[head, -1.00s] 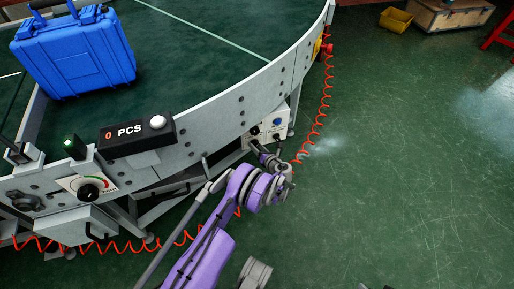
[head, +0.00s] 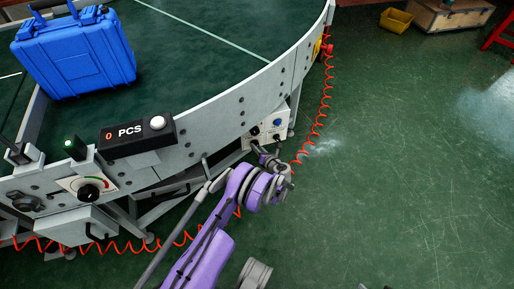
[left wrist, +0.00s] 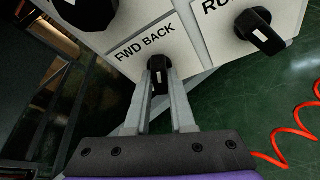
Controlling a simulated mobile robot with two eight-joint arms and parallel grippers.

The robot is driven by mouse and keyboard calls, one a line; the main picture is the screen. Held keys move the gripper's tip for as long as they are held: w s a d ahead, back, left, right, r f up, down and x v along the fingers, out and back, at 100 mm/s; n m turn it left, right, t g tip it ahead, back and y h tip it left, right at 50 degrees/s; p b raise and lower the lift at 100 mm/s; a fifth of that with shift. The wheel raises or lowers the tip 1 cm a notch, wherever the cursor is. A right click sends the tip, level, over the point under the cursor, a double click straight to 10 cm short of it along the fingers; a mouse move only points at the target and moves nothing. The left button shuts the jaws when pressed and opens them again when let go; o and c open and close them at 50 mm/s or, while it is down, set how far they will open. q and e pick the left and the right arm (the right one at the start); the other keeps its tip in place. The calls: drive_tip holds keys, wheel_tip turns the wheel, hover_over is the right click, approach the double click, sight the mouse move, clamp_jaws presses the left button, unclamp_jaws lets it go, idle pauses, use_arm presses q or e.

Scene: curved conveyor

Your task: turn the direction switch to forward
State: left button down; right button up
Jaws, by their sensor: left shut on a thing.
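The direction switch is a black knob (left wrist: 158,64) with a white mark, under the label "FWD BACK" on a pale control panel (left wrist: 125,72). In the left wrist view my left gripper (left wrist: 161,82) has one finger on each side of the knob and is shut on it. I cannot tell for sure which word the mark points to. In the head view the panel (head: 281,119) hangs under the conveyor's outer side, and my left gripper (head: 258,148) reaches its lower part. The gripper hides the switch there. My right gripper is not in view.
Another black knob (left wrist: 259,31) with a partly cut-off label sits to the right on the panel. A red coiled cable (head: 323,100) hangs beside it. A blue case (head: 75,62) stands on the curved conveyor (head: 215,75).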

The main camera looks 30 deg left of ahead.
use_arm(q)
drive_tip(key=n+t+h, duration=0.1)
drive_tip(key=n, duration=0.1)
drive_tip(key=n+t+h, duration=0.1)
drive_tip(key=n, duration=0.2)
drive_tip(key=n+t+h, duration=0.1)
drive_tip(key=n+t, duration=0.1)
drive_tip(key=shift+s+a+h, duration=0.2)
drive_tip(key=shift+s+h, duration=0.1)
idle(0.3)
drive_tip(key=shift+n, duration=0.3)
drive_tip(key=c, duration=0.8)
unclamp_jaws()
drive_tip(key=shift+o, duration=0.2)
drive_tip(key=p+v, duration=0.2)
drive_tip(key=v, duration=0.8)
drive_tip(key=shift+s+d, duration=0.2)
drive_tip(key=shift+s, duration=0.15)
